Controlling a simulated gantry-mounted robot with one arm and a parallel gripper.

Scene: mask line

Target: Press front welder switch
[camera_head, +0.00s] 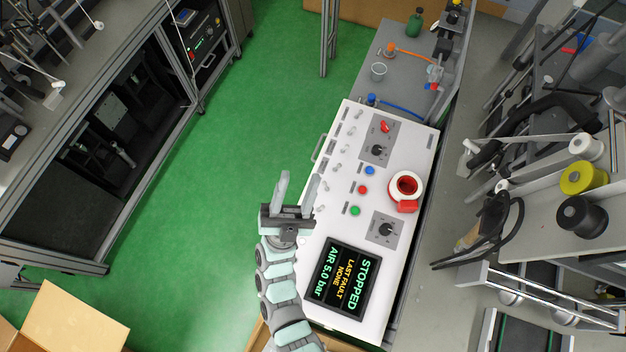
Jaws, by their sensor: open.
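The white control panel (411,152) stands right of my gripper. A row of small pale toggle switches (341,153) runs along its left side. Their labels are too small to read, so I cannot tell which one is the front welder switch. My gripper (297,184) is open and empty, its two fingers pointing up the picture. It shows over the panel's left edge, just below the lower toggles. I cannot tell its height above the panel, and it may hide part of the panel's edge.
The panel also carries blue, red and green buttons (355,211), two dark knobs, a red-and-white emergency stop (407,186) and a screen (341,279) reading STOPPED. Machinery with spools (583,177) stands at right. Green floor (230,140) lies open at left.

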